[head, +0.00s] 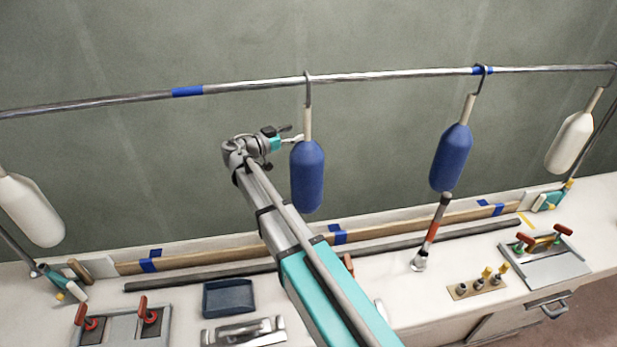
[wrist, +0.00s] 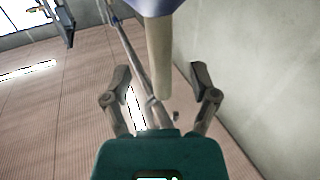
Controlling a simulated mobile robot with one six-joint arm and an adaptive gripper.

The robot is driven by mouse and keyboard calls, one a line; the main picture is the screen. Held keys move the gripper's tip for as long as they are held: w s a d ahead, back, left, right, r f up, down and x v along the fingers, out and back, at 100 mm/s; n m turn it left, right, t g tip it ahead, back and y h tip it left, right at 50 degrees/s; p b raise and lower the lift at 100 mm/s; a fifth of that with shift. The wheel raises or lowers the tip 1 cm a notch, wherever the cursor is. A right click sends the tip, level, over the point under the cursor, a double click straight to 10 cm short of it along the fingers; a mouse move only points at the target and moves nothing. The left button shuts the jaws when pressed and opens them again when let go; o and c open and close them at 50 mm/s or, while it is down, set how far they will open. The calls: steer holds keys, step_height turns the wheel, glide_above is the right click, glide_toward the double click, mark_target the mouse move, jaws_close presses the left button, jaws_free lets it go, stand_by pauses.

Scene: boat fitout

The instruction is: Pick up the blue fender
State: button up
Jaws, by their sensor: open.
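A blue fender (head: 307,177) hangs from the rail on a hook in the middle of the head view, with a tan neck above its body. A second blue fender (head: 451,157) hangs farther right, slightly tilted. My gripper (head: 291,134) is at the neck of the middle fender, on its left side. In the wrist view, my gripper (wrist: 159,80) is open, with the tan neck (wrist: 158,55) showing between its fingers and gaps on both sides. Part of the blue body (wrist: 150,7) shows at the top edge. Whether the neck sits fully between the fingertips is unclear.
White fenders hang at the far left (head: 30,210) and far right (head: 571,142) of the metal rail (head: 390,75). The white bench (head: 175,325) below holds a dark tray (head: 229,298), a grey pole (head: 440,238) and red-handled tools. The wall is behind the rail.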

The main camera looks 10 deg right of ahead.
mark_target(307, 127)
steer(key=shift+x, duration=2.6)
steer(key=shift+r, duration=0.15)
steer(key=shift+c, duration=0.3)
jaws_close()
